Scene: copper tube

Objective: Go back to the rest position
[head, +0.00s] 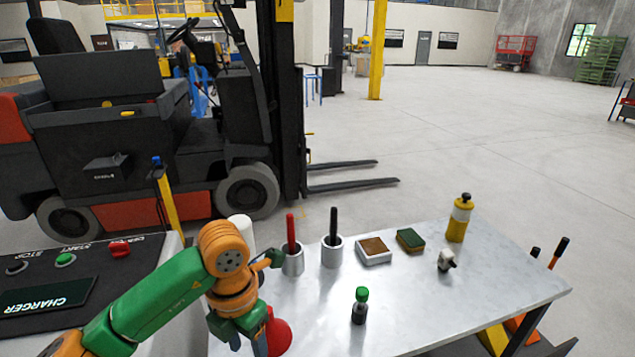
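My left arm comes in from the lower left, green and orange, and bends down over the left end of the metal table (420,305). My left gripper (248,340) is at the bottom of the view, partly cut off by the frame edge. A red rounded object (278,335) shows right beside it; I cannot tell whether the gripper touches it or whether the fingers are open or shut. My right gripper is not in view. No copper tube can be made out.
On the table stand two metal cups (332,252) with a red and a black handle, a brown block in a white tray (374,251), a green sponge (410,240), a yellow bottle (459,218) and a green-capped bottle (360,305). A charger panel (60,290) is left; a forklift (150,130) stands behind.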

